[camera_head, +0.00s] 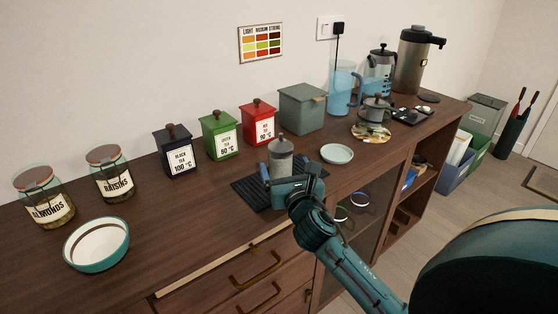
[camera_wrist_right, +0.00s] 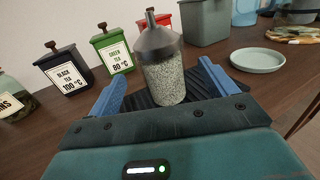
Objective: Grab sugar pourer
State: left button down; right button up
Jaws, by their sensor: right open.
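The sugar pourer (camera_head: 281,157) stands upright on a black ribbed mat (camera_head: 250,192) on the wooden sideboard. It has a grey cone-shaped top and a clear body filled with pale grains. In the right wrist view the sugar pourer (camera_wrist_right: 163,72) is just ahead of my right gripper (camera_wrist_right: 168,88), between the lines of its two blue fingers. My right gripper (camera_head: 283,182) is open in the head view, close in front of the pourer; whether it touches cannot be told. My left gripper is not in view.
Black, green (camera_head: 219,138) and red tea tins stand behind the pourer. A small pale dish (camera_head: 336,153) lies to its right. A teal bowl (camera_head: 97,244) and two labelled jars stand at the left. Drawers with handles are below the front edge.

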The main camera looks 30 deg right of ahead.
jog(key=x, duration=0.7)
jog(key=shift+w+d, duration=0.15)
jog(key=shift+w, duration=0.05)
